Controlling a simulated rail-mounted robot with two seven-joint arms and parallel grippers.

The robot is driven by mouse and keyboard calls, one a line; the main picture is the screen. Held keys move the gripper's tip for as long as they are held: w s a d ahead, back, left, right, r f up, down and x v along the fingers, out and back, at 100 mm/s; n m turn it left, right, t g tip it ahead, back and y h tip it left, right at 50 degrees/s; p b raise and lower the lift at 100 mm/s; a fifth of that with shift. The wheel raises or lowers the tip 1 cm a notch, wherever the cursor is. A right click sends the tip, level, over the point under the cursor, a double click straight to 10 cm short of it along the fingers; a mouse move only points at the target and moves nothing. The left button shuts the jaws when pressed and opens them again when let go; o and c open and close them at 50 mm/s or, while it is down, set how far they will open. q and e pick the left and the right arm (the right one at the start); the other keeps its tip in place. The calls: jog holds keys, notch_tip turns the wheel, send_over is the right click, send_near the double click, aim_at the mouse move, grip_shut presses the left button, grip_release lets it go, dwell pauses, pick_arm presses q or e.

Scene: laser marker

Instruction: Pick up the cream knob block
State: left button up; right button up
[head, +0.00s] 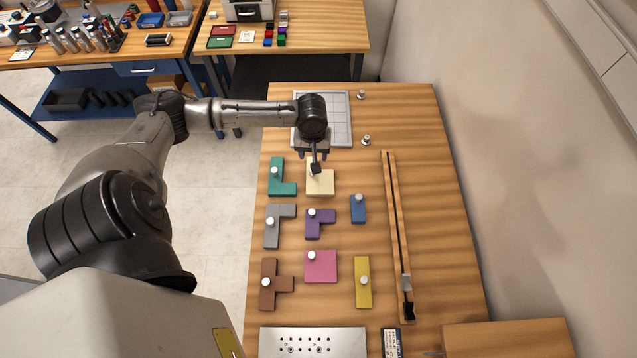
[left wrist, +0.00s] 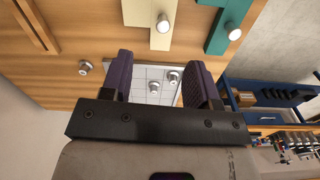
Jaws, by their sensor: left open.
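The cream knob block (head: 322,186) lies on the wooden table, right of the teal block. In the left wrist view the cream block (left wrist: 140,12) shows at the top with its pale round knob (left wrist: 162,23). My left gripper (head: 316,168) is over the far side of the cream block in the head view and hides its knob there. In the left wrist view the gripper's two dark fingers (left wrist: 160,64) are apart with nothing held between them, and the knob appears beyond their tips. The exact height above the block is hard to tell. My right gripper is not in view.
The teal block (head: 275,182) is close on the left; grey (head: 272,237), purple (head: 320,228) and blue (head: 358,213) blocks lie nearer. A grid board (head: 341,112) lies behind the gripper. A slotted wooden rail (head: 396,220) runs along the right, with clear table beyond.

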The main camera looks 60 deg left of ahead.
pick_arm(q)
jog(key=shift+n, duration=0.6)
jog(key=f, duration=0.2)
jog(key=a+f, duration=0.1)
jog(key=f, duration=0.1)
jog(key=a+f, duration=0.1)
jog(key=f, duration=0.2)
jog(key=shift+w+b, duration=0.35)
jog(key=shift+b, duration=0.05)
jog(key=shift+s+d+f, duration=0.1)
jog(key=shift+f, duration=1.5)
jog(key=shift+s+d+f, duration=0.1)
jog(key=shift+f, duration=1.45)
grip_shut()
